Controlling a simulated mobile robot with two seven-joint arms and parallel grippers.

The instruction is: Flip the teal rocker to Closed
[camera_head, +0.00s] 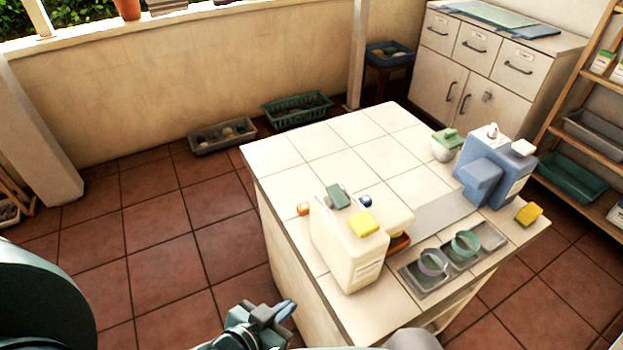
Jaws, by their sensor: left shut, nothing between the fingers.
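A cream box-shaped unit (343,255) stands on the white tiled counter (330,150). A teal-green block (338,196), which may be the teal rocker, sits tilted at its top; I cannot read any Closed marking or tell its setting. Another green piece (448,137) tops a pale rounded object at the back right, next to a blue unit (485,170). My left gripper (286,308) is shut and empty, at the bottom of the view, left of the counter's near side and well apart from the cream unit. My right gripper is not in view.
A yellow block (363,223) is on the cream unit and a yellow sponge (528,214) lies at the right. A grey tray (412,287) holds two cups. The counter's back left is clear. Baskets (296,109) stand by the wall; a cabinet (480,65) is behind.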

